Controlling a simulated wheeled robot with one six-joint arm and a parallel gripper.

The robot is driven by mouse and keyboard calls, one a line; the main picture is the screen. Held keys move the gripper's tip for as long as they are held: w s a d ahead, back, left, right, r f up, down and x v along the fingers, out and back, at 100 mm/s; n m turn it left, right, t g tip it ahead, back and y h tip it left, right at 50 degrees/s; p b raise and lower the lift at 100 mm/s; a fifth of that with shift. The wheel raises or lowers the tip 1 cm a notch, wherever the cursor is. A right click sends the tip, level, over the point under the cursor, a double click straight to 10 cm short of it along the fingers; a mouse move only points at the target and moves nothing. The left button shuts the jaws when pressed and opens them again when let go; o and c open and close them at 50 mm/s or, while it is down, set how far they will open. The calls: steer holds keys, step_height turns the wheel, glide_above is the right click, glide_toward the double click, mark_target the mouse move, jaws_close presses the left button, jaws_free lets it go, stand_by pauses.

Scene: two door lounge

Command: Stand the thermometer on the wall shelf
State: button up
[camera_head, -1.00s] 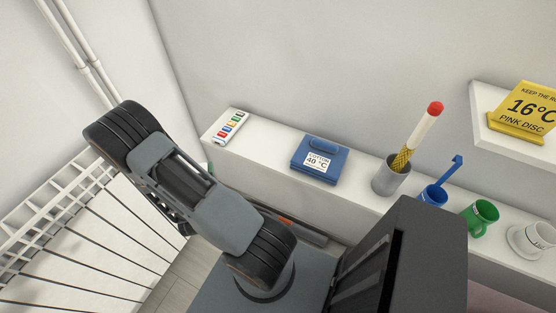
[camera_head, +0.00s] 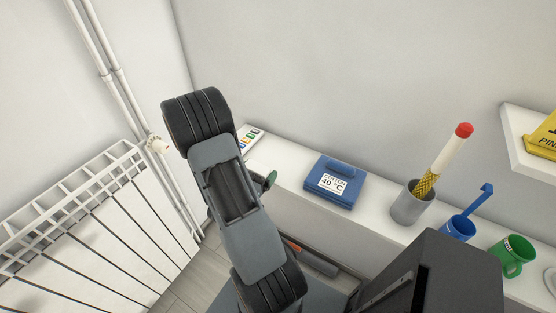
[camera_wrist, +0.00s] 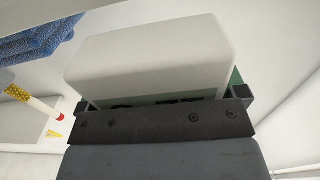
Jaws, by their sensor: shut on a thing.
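In the wrist view my gripper (camera_wrist: 165,103) is shut on a pale, box-like thing (camera_wrist: 150,58) with a dark green edge; its face is turned away, so I cannot tell from its shape that it is the thermometer. In the head view my arm hides most of the gripper; a small green part (camera_head: 268,180) shows beside the arm, above the long ledge. The wall shelf (camera_head: 528,152) is white and cut off at the right edge. A yellow sign (camera_head: 545,140) stands on it.
On the long white ledge (camera_head: 290,180) are a label card (camera_head: 248,138), a blue "COTTON 40 °C" box (camera_head: 334,182), a grey cup (camera_head: 412,205) holding a red-tipped stick (camera_head: 450,152), a blue cup (camera_head: 457,229) and a green mug (camera_head: 512,256). A white radiator (camera_head: 90,230) and pipes (camera_head: 115,80) stand left.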

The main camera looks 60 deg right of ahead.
steer(key=shift+w+d+f+b, duration=0.1)
steer(key=shift+d+f+b, duration=0.45)
steer(key=shift+b, duration=0.35)
steer(key=shift+d+r+b, duration=0.2)
steer(key=shift+d+b, duration=0.3)
steer(key=shift+b, duration=0.7)
steer(key=d, duration=0.1)
steer(key=d+p, duration=0.1)
steer(key=d, duration=0.1)
steer(key=shift+r, duration=0.35)
steer(key=d+p, duration=0.1)
steer(key=d, duration=0.3)
steer(key=shift+d, duration=0.2)
steer(key=shift+d+p, duration=0.2)
steer(key=shift+p, duration=0.1)
steer(key=shift+f, duration=0.3)
